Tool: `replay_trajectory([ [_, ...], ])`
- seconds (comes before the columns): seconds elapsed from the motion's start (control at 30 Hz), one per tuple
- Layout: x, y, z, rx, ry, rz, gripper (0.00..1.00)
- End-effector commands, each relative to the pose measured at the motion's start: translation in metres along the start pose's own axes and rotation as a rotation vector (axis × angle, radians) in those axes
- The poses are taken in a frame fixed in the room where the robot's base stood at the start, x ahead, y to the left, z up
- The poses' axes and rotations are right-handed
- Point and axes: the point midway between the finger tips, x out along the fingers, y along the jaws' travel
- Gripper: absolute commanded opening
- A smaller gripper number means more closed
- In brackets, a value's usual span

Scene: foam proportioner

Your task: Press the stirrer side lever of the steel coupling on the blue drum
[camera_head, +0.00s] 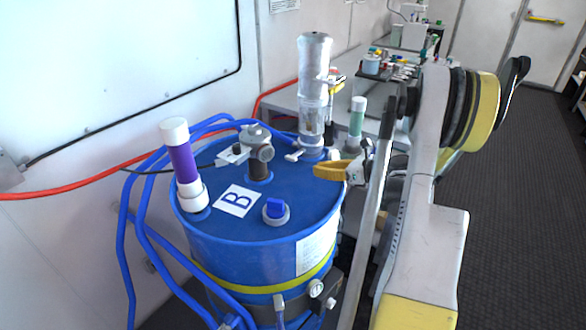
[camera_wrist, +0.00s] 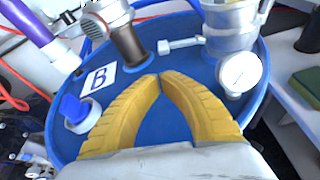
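The blue drum (camera_head: 235,225) stands left of my arm, with a label "B" on its lid. A grey metal coupling (camera_head: 257,143) rises from the lid and also shows in the wrist view (camera_wrist: 122,35). A pale lever (camera_head: 232,155) sits on its left side in the head view. The clear and silver stirrer (camera_head: 314,90) stands behind; a small pale lever (camera_wrist: 180,45) projects from its base toward the coupling. I cannot tell which lever the task names. My gripper (camera_head: 318,170) is above the lid's right side; its yellow fingertips (camera_wrist: 160,76) meet, holding nothing, apart from both levers.
A purple tube (camera_head: 184,165) stands at the lid's left, and a blue-capped fitting (camera_head: 275,211) near its front. A round white-faced part (camera_wrist: 240,72) is beside the stirrer. Blue hoses (camera_head: 145,205) loop around the drum's left. A cluttered bench (camera_head: 285,97) stands behind.

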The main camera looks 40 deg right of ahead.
Motion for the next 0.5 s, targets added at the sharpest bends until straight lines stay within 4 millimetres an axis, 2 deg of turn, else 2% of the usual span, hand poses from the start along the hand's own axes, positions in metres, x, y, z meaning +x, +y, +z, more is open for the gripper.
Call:
replay_trajectory([
  [0.17, 0.003, 0.0, 0.0, -0.002, 0.001, 0.0, 0.0],
  [0.27, 0.012, 0.001, -0.001, -0.003, 0.002, 0.001, 0.0],
  [0.5, 0.054, 0.001, -0.002, -0.004, 0.002, 0.003, 0.0],
])
